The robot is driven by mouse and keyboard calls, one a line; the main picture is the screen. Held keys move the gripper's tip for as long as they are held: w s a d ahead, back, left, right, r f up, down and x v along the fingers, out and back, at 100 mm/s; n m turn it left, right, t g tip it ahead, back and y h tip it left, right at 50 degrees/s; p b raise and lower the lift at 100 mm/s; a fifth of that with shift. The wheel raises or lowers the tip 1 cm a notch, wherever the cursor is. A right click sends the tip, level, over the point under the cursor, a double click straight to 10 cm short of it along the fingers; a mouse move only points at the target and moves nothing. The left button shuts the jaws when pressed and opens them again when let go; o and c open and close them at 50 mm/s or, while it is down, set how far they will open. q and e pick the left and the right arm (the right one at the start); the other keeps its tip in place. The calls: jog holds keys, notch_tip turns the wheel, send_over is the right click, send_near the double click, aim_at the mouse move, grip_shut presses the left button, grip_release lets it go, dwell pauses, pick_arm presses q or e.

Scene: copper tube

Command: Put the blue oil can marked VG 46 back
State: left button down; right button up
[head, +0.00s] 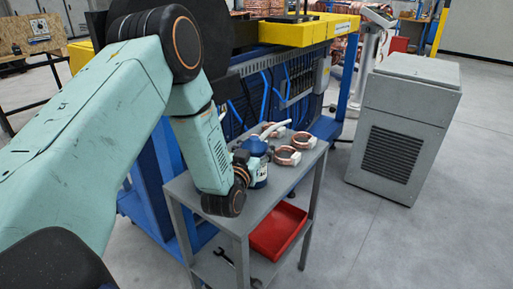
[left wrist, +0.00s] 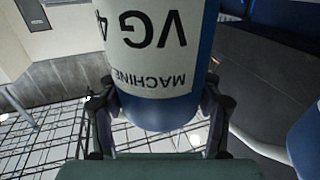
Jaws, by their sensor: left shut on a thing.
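The blue oil can (head: 259,172) has a white label and a pale spout and shows in the head view beside my left wrist, over the grey cart's top (head: 284,184). I cannot tell whether its base touches the cart. In the left wrist view the can (left wrist: 155,55) fills the middle, its label upside down in the picture, reading VG 4 and MACHINE; the rest of the mark is out of sight. My left gripper (left wrist: 160,115) is shut on it, one finger on each side. In the head view my wrist hides much of this grip. My right gripper is not in view.
Copper coils (head: 287,156) lie on the cart behind the can. A red bin (head: 279,232) and a wrench (head: 226,257) are on the shelf below. A blue and yellow machine stands behind, a grey cabinet (head: 401,125) at the right. The right floor is clear.

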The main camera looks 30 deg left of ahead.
pick_arm(q)
jog(key=c, duration=0.6)
grip_release()
jog(key=shift+s, duration=0.1)
jog(key=o, duration=0.3)
jog(key=shift+f, duration=0.1)
jog(key=shift+o, duration=0.2)
jog(key=shift+r, duration=0.3)
jog(key=v, duration=1.2)
jog(key=shift+p, duration=0.45)
